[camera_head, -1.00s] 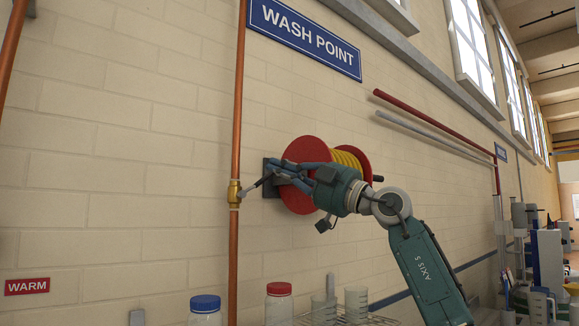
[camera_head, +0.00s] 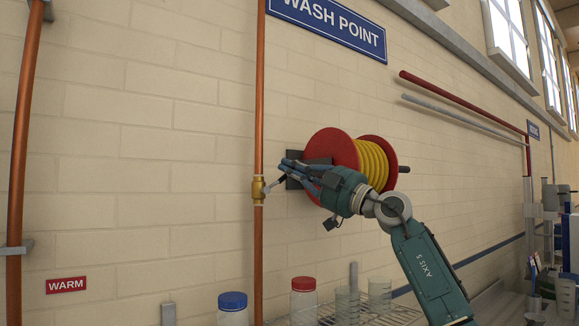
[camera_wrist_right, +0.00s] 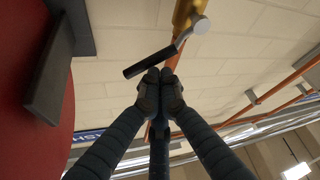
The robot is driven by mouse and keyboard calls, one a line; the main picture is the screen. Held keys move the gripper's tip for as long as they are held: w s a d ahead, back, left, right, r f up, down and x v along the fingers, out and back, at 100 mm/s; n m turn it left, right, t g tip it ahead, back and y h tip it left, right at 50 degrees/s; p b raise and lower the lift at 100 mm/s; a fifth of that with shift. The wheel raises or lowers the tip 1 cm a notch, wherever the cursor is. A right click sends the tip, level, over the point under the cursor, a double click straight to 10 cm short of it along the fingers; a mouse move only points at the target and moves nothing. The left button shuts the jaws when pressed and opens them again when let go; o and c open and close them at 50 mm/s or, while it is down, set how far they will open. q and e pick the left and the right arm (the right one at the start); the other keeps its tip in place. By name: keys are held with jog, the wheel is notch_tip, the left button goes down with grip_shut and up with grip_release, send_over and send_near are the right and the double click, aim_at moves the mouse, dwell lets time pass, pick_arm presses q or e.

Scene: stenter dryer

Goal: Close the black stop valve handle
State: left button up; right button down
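The brass stop valve (camera_head: 258,190) sits on a vertical copper pipe (camera_head: 259,100) on the wall. Its lever handle (camera_head: 275,183) sticks out to the right, tilted slightly up. In the right wrist view the brass valve (camera_wrist_right: 186,12) is at the top, and the handle's black grip (camera_wrist_right: 150,62) slants down to the left. My right gripper (camera_head: 287,176) is right of the valve, at the handle's outer end. In the wrist view its fingertips (camera_wrist_right: 160,90) are together just short of the grip, with nothing seen between them. Contact cannot be told. My left gripper is out of view.
A red hose reel with yellow hose (camera_head: 372,165) is on the wall behind my right gripper; its red disc (camera_wrist_right: 35,110) fills the wrist view's left side. Another copper pipe (camera_head: 20,160) runs at far left. Lidded jars (camera_head: 303,300) and beakers stand below. The wall left of the valve is clear.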

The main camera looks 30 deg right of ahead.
jog(key=shift+d+f+m+b, duration=0.2)
jog(key=shift+m+b, duration=0.1)
jog(key=shift+m, duration=0.3)
jog(key=shift+f+m+h, duration=0.15)
jog(key=shift+m+h, duration=0.15)
jog(key=shift+w+d+f+m+t+h+b, duration=0.1)
jog(key=shift+d+f+m+t+h+b, duration=0.35)
jog(key=shift+f+m+b, duration=0.3)
jog(key=shift+w+d+f+m+t+h+b, duration=0.1)
jog(key=shift+d+f+m+t+h+b, duration=0.2)
jog(key=shift+d+f+m+b, duration=0.35)
jog(key=shift+f, duration=0.25)
jog(key=shift+a, duration=0.1)
